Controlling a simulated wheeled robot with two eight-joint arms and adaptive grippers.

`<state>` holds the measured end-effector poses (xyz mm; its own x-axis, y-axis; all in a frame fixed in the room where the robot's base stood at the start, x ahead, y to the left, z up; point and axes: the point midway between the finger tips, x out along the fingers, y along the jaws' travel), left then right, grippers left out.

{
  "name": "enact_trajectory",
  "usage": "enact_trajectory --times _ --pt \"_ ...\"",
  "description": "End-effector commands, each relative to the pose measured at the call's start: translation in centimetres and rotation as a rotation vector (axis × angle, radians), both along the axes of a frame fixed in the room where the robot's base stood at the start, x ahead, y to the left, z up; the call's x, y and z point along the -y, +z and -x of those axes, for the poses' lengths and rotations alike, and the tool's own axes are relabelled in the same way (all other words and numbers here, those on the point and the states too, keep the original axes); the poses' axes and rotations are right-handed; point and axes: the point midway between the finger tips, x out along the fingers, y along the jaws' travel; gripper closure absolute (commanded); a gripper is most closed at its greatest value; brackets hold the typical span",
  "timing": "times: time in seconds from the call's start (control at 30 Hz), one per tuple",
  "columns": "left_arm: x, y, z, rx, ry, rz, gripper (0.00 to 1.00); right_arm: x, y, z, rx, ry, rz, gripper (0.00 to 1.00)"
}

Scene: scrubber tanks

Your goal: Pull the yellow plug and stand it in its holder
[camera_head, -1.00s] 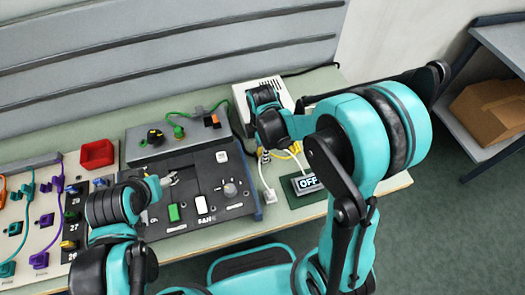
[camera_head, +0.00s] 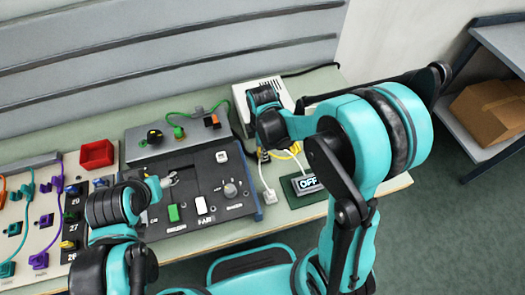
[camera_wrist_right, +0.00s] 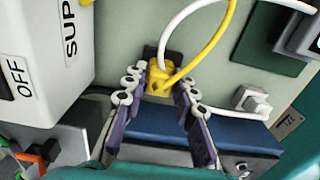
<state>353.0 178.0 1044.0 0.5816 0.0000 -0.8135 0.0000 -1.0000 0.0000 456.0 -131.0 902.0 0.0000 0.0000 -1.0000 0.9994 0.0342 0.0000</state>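The yellow plug (camera_wrist_right: 161,82) shows in the right wrist view with its yellow cord looping up to the right. A dark piece sits just behind it. My right gripper (camera_wrist_right: 161,88) has one finger on each side of the plug, with a gap between the fingers; I see no clear grip on it. In the head view my right gripper's fingers are hidden behind its arm, and only part of the yellow cord (camera_head: 294,150) shows. My left gripper (camera_head: 173,180) looks open and empty over the dark control panel (camera_head: 205,185). I cannot make out the plug's holder for certain.
A white supply box (camera_head: 242,98) stands close to the right gripper and also shows in the right wrist view (camera_wrist_right: 50,50).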

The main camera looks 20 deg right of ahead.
Motion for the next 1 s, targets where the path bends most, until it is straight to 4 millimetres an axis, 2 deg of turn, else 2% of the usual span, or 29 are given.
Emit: enact_trajectory --times 0.03,0.13,0.53,0.67,1.0 --pt "0.0 0.0 0.0 0.0 0.0 0.0 0.31 0.0 0.0 0.0 0.0 0.0 0.0 0.57" --pt "0.0 0.0 0.0 0.0 0.0 0.0 0.31 0.0 0.0 0.0 0.0 0.0 0.0 0.31" --pt "0.0 0.0 0.0 0.0 0.0 0.0 0.31 0.0 0.6 0.0 0.0 0.0 0.0 0.31" --pt "0.0 0.0 0.0 0.0 0.0 0.0 0.31 0.0 2.5 0.0 0.0 0.0 0.0 0.31" --pt "0.0 0.0 0.0 0.0 0.0 0.0 0.31 0.0 9.5 0.0 0.0 0.0 0.0 0.31"
